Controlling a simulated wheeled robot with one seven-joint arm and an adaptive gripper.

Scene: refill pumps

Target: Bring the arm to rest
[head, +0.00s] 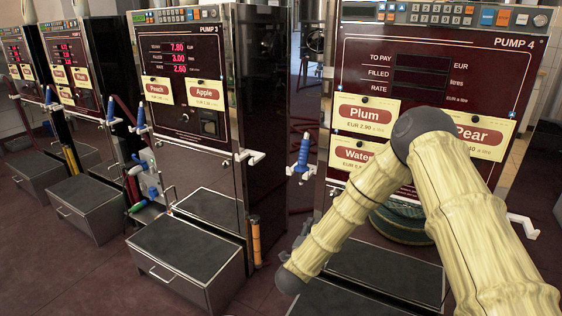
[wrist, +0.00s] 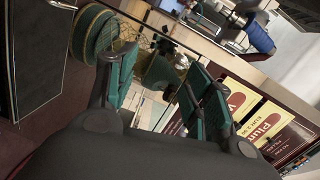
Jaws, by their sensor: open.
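My gripper (wrist: 160,95) shows in the wrist view with its two green-padded fingers spread apart and nothing between them. In the head view my arm bends in front of Pump 4, and the gripper itself cannot be made out there. Pump 4 (head: 440,75) stands at the right, with Plum and Pear cards on its front and a blank display. My arm covers part of its lower cards. In the wrist view the pump's Plum card (wrist: 262,124) appears tilted at the right, beyond one finger.
Pump 3 (head: 187,120) stands left of Pump 4, its display lit. A blue nozzle (head: 302,152) hangs between them. A grey step box (head: 190,258) stands before Pump 3. A coiled green hose (head: 400,222) lies behind my arm. Other pumps stand further left.

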